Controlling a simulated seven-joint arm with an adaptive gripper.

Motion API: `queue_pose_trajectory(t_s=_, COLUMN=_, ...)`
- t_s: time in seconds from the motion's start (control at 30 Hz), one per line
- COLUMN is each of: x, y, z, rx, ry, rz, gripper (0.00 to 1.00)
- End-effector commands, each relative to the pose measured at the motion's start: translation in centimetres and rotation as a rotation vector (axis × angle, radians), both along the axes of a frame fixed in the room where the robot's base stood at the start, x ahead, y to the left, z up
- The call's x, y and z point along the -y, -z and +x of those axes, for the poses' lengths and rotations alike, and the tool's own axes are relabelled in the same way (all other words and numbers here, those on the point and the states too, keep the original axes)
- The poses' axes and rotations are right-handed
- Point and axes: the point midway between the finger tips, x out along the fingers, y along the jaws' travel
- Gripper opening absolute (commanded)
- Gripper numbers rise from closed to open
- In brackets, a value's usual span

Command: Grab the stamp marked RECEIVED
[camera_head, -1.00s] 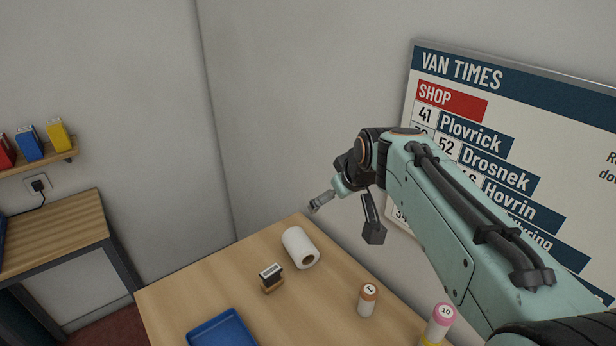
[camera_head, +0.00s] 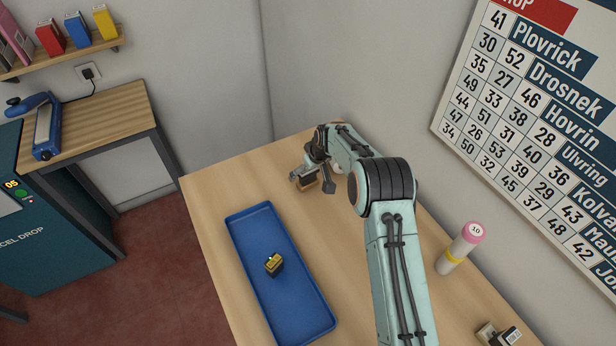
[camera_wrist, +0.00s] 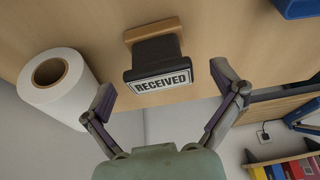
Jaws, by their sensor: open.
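The stamp marked RECEIVED (camera_wrist: 158,68) has a black body, a white label plate and a wooden part at its far end. In the wrist view it stands between the two spread fingers of my gripper (camera_wrist: 165,88), with gaps visible at both sides. My gripper is open and holds nothing. In the head view my gripper (camera_head: 301,180) is low over the table's far part, beside the stamp (camera_head: 309,186), which it partly hides.
A white paper roll (camera_wrist: 62,88) lies close to my left finger in the wrist view. A blue tray (camera_head: 291,308) holds a yellow-and-black object (camera_head: 274,264). A pink-topped tube (camera_head: 459,248) and another stamp (camera_head: 508,337) are at the right. The wall stands behind the table.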

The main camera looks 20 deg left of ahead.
Motion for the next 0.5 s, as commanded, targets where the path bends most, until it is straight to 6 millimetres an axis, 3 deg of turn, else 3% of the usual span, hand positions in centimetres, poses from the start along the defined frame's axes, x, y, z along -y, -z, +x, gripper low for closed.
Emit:
queue_pose_trajectory(t_s=0.3, x=-0.14, y=0.45, z=0.12, rx=0.000, ry=0.000, rz=0.000, gripper=0.94)
queue_pose_trajectory(t_s=0.5, x=-0.13, y=0.45, z=0.11, rx=-0.001, ry=0.000, rz=-0.001, gripper=0.31)
